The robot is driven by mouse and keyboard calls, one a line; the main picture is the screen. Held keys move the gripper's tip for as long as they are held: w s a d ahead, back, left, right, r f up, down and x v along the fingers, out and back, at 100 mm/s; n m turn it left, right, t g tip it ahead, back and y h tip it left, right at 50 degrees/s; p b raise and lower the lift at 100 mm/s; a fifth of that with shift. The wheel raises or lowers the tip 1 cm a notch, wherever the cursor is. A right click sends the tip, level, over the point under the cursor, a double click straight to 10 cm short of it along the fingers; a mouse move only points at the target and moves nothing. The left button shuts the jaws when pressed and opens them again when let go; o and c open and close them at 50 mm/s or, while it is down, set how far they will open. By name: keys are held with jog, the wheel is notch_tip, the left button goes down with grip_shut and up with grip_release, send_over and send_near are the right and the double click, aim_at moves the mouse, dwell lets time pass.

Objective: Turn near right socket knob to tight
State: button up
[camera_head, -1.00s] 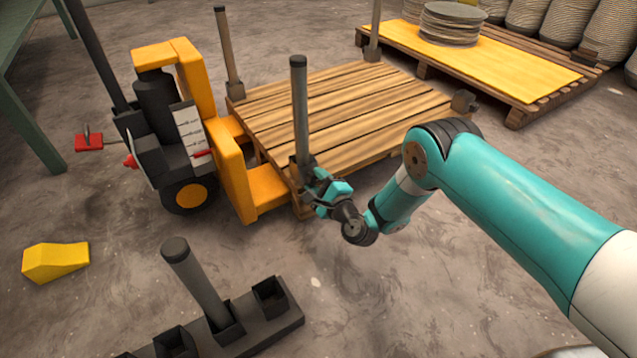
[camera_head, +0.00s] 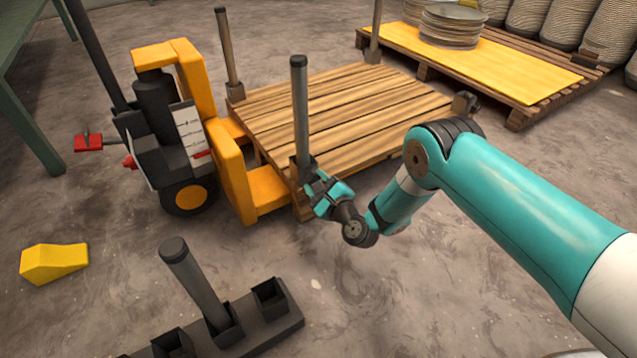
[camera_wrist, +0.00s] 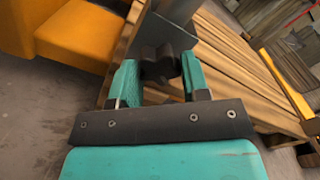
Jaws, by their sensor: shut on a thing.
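The socket (camera_head: 302,170) at the pallet's near corner holds an upright dark post (camera_head: 299,100). Its dark lobed knob (camera_wrist: 157,64) shows in the wrist view between the two teal fingers. My gripper (camera_head: 318,183) is at this socket in the head view; it also shows in the wrist view (camera_wrist: 158,78), with its fingers shut on the knob. In the head view the knob is hidden by my gripper. Whether the knob is tight cannot be told.
The wooden pallet (camera_head: 345,105) sits on the orange pallet truck (camera_head: 230,165). Another socket (camera_head: 464,103) stands empty at the pallet's right corner. A dark rack (camera_head: 255,325) with a leaning post (camera_head: 195,280) and a yellow wedge (camera_head: 54,261) lie on the floor. Open floor lies between.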

jog(key=shift+w+r, duration=0.1)
jog(key=o, duration=0.9)
jog(key=shift+d, duration=0.1)
jog(key=p+v, duration=0.2)
jog(key=p, duration=0.1)
jog(key=p+v, duration=0.1)
jog(key=v, duration=0.1)
jog(key=shift+r+p, duration=0.3)
jog(key=shift+p, duration=0.05)
jog(key=p, duration=1.7)
send_near(317, 180)
jog(key=v, duration=0.7)
jog(key=shift+s+d+f+p, duration=0.3)
jog(key=shift+s, duration=0.1)
